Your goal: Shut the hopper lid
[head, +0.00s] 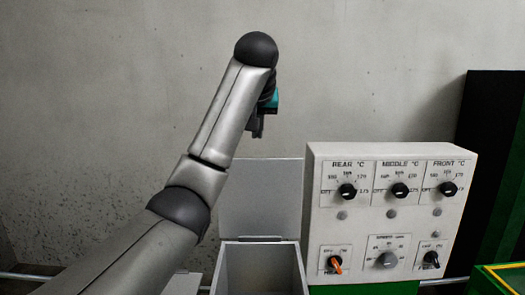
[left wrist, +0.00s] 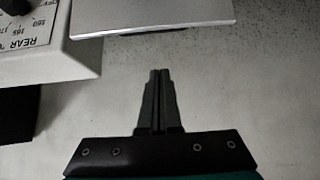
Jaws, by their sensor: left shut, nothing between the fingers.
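The hopper (head: 262,262) is a grey metal box with an open top at the bottom middle of the head view. Its lid (head: 261,195) is a flat grey plate standing upright at the hopper's back edge, so the lid is open. My left gripper (head: 257,135) is above the lid's top edge, pointing down, and its fingers are shut and empty. In the left wrist view the shut fingers (left wrist: 159,75) point toward the lid (left wrist: 150,14) at the top, apart from it in the picture. My right gripper is not in view.
A white control panel (head: 388,222) with several knobs stands right of the hopper; its corner also shows in the left wrist view (left wrist: 75,60). A bare grey wall (head: 380,80) is behind. A dark cabinet (head: 490,150) stands at the far right.

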